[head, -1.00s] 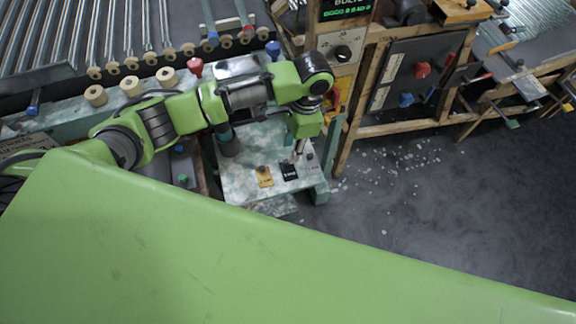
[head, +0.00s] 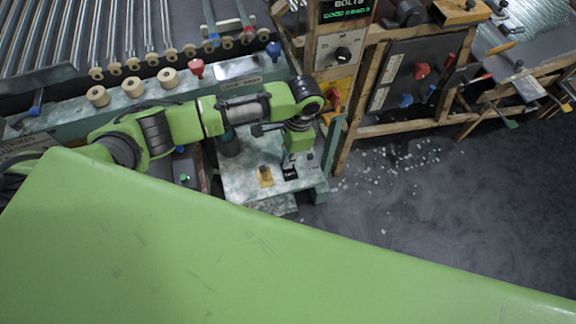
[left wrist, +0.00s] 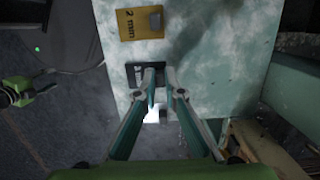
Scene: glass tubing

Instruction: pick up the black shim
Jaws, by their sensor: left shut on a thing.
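The black shim (head: 290,174) lies on the pale mottled plate (head: 240,180), right of the yellow shim. In the left wrist view the black shim (left wrist: 132,75) shows partly, with my fingertips over it. My left gripper (head: 292,158) comes down from above and is shut on the black shim. In the left wrist view the two fingers (left wrist: 160,70) are close together at the shim, hiding part of it. The shim appears to be at plate level; I cannot tell whether it is clear of the surface. My right gripper is not in view.
A yellow shim (head: 265,177) marked "2 mm" in the left wrist view (left wrist: 128,24) lies close beside. A wooden panel stand (head: 343,80) with a dial rises behind right. Glass tubes (head: 100,40) lie at the back left. Small shards (head: 400,160) litter the floor to the right.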

